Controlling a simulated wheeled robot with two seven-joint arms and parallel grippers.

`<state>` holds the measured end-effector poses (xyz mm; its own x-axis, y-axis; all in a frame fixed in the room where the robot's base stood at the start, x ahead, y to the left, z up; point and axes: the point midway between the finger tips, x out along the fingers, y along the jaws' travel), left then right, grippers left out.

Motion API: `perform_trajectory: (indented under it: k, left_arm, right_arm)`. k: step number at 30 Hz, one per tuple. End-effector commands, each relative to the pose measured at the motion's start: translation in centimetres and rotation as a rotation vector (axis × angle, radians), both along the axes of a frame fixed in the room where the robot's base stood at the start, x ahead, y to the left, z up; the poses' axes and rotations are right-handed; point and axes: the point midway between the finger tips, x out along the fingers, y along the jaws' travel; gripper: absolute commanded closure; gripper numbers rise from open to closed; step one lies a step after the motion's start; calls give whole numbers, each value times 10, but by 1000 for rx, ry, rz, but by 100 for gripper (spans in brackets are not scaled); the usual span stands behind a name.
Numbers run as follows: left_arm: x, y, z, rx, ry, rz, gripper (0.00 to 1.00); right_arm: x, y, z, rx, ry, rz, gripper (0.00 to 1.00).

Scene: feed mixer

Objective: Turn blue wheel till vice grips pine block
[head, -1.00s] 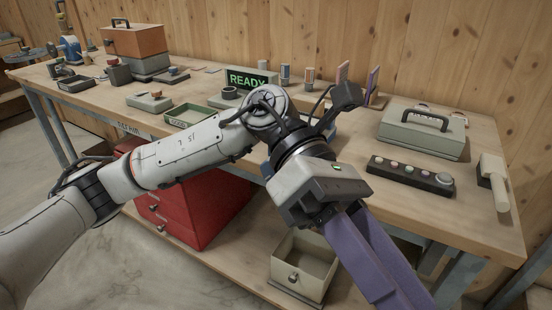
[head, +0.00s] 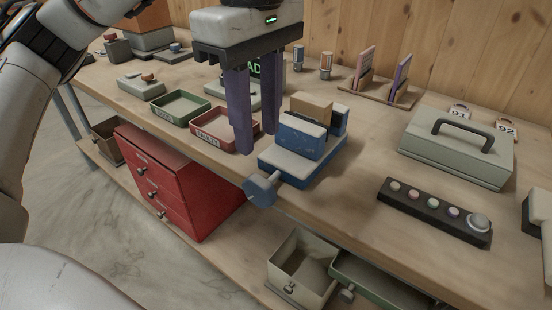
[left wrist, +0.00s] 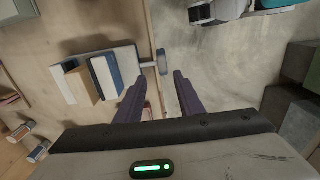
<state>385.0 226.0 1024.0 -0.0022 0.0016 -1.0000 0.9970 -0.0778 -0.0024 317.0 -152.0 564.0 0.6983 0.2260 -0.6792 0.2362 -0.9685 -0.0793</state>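The blue vice (head: 288,161) stands at the table's front edge in the head view. Its blue wheel (head: 261,191) sticks out over the edge on a short pale shaft, and shows edge-on in the left wrist view (left wrist: 162,62). The pine block (head: 311,107) sits between the two jaws; in the left wrist view the block (left wrist: 81,86) is at left. I cannot tell whether both jaws touch it. My left gripper (head: 256,142) points down with its purple fingers apart, empty, above and behind the wheel in the head picture. In the left wrist view the wheel lies beyond the fingertips. My right gripper is not in view.
A red tray (head: 225,143) and a green tray (head: 180,122) lie left of the vice. A button panel (head: 434,211) and a grey lidded box (head: 457,160) are at right. A red drawer cabinet (head: 178,187) and open drawers (head: 300,288) are below.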

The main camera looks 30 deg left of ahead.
Motion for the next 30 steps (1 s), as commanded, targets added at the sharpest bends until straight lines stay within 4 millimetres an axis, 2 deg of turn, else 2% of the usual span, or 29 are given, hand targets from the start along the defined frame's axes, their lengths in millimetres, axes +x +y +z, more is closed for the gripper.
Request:
perform_trajectory:
  k: [9, 15, 21, 29, 30]
  left_arm:
    - [-1, 0, -58, -2, 5, -1, 66]
    - [-1, 0, -87, -2, 3, 1, 66]
    - [-1, 0, -99, -2, 1, 1, 66]
    - [0, 0, -99, -2, 0, 1, 66]
    - [-1, 0, -99, -2, 0, 1, 71]
  right_arm:
    - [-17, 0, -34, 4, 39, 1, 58]
    - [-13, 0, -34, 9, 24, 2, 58]
    - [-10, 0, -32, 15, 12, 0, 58]
    - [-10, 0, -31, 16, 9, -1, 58]
    - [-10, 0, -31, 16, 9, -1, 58]
